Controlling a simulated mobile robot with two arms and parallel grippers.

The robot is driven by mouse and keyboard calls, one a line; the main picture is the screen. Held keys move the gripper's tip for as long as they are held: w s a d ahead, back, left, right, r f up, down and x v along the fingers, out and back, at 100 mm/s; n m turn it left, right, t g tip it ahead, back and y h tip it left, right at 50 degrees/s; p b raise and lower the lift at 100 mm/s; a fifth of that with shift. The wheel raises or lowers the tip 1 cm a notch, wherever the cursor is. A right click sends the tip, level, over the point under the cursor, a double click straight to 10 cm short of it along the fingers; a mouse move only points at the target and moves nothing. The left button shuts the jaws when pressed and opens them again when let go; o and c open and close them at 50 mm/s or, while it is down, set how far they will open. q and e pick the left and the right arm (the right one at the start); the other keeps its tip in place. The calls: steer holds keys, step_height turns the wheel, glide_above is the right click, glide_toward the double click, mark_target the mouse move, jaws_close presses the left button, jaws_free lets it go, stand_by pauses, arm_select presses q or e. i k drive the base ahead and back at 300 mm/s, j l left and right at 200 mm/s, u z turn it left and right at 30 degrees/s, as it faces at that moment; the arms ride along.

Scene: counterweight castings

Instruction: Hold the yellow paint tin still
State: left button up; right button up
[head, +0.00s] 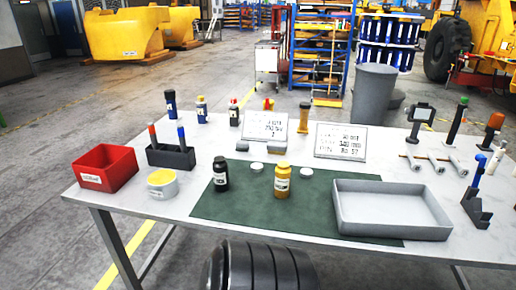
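A short, wide yellow tin (162,191) with a pale label stands upright near the front left of the table (140,209). A narrower yellow container (282,184) with a label stands upright on the green mat (236,205). I cannot tell from the picture alone which of the two is the yellow paint tin. Neither of my grippers shows in the head view, and nothing is touching either container.
A black bottle (221,178) and two pale lids are near the narrow yellow container. A red bin (105,167) and a dark holder (171,157) flank the wide tin. A grey tray (392,226) covers the mat's right end.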

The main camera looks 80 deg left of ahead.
mark_target(283, 171)
steer(key=j+u, duration=0.1)
steer(key=u, duration=2.35)
steer(key=j, duration=0.1)
